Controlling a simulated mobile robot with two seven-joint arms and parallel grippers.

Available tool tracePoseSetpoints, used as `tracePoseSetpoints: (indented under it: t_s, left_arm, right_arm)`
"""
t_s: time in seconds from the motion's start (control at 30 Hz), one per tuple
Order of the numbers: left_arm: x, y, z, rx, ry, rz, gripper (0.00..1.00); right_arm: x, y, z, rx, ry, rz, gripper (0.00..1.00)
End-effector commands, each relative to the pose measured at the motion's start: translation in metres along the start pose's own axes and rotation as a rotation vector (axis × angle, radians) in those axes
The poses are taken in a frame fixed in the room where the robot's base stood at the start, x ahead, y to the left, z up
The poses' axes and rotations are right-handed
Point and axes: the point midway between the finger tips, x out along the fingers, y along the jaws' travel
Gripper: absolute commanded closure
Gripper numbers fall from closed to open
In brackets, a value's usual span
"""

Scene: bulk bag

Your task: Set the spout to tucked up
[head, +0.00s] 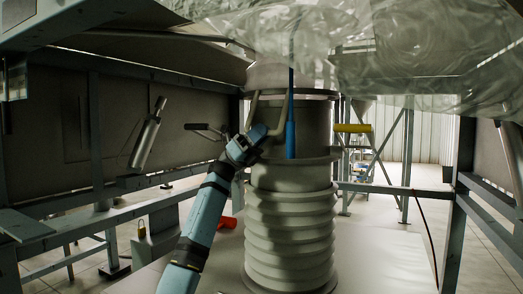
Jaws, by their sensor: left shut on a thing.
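The pale, translucent spout (292,72) hangs under the bulk bag (430,55) at top centre. Its lower end meets the black-rimmed top of a grey cylinder (318,118), and I cannot see inside. My left gripper (262,131) is at the cylinder's front left, below the rim. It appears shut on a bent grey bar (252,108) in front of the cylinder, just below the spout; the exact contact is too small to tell. My right gripper is not in view.
A blue cord with a thick lower end (290,135) hangs before the cylinder. A yellow handle (352,128) sticks out right, a black-gripped lever (197,127) left. Ribbed grey bellows (290,230) stand below. Steel frame posts (463,150) flank both sides. A silver cylinder tool (147,138) hangs left.

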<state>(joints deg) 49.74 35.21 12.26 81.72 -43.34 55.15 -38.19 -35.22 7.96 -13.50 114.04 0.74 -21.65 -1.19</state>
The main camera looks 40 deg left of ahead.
Motion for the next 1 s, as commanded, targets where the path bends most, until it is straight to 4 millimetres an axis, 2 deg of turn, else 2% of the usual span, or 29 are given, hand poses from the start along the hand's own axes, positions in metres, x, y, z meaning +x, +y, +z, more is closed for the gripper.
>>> tracePoseSetpoints:
  t_s: [0.03, 0.1, 0.4, 0.43, 0.53, 0.83, 1.0]
  left_arm:
    - [0.007, -0.002, 0.008, 0.002, -0.003, 0.000, 1.00]
    - [0.010, -0.003, 0.012, 0.002, -0.004, 0.000, 1.00]
    - [0.011, -0.004, 0.014, 0.002, -0.008, 0.000, 1.00]
    - [0.011, -0.004, 0.015, 0.002, -0.008, 0.000, 0.81]
    - [0.011, -0.004, 0.014, 0.002, -0.007, 0.000, 0.58]
    - [0.009, -0.003, 0.011, 0.000, -0.003, 0.001, 0.58]
    - [-0.011, -0.002, 0.008, -0.001, -0.003, 0.003, 0.58]
  right_arm:
    - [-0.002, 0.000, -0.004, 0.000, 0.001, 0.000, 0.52]
    - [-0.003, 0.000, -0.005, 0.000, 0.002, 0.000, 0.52]
    - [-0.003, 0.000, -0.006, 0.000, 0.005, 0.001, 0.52]
    - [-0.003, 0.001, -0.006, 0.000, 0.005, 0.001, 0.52]
    - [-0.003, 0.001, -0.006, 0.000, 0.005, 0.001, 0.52]
    - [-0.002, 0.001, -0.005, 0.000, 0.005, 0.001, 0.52]
    - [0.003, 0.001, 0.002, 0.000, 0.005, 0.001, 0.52]
